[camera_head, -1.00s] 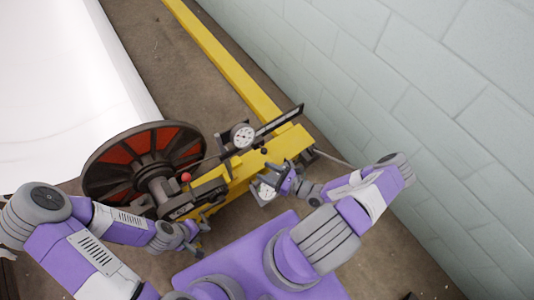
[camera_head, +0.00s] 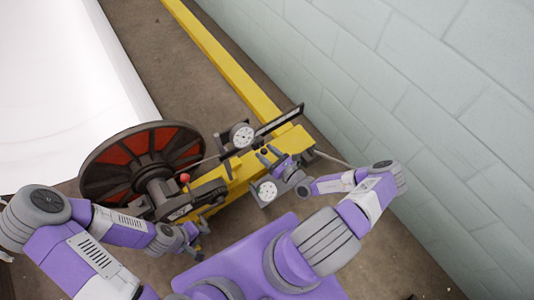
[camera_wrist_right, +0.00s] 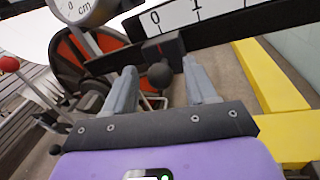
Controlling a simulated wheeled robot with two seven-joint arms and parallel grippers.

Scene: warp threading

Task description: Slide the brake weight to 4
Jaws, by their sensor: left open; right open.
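The brake weight (camera_wrist_right: 165,48) is a dark block on the lever, just below the 0 of the white scale (camera_wrist_right: 220,12) in the right wrist view. A dark round knob (camera_wrist_right: 160,75) sticks out from it toward me. My right gripper (camera_wrist_right: 161,84) is open, with one finger on each side of the knob and a gap to both. In the head view my right gripper (camera_head: 267,154) is over the yellow frame, below the lever (camera_head: 280,119), and hides much of the weight. My left gripper (camera_head: 198,243) is open and empty at the lower left of the machine.
A round dial (camera_head: 242,135) stands beside the lever, and a second dial (camera_head: 266,191) is below my right gripper. The red-and-black wheel (camera_head: 143,165) and a red ball knob (camera_head: 185,178) are to the left. The yellow frame (camera_head: 238,172) lies under the lever.

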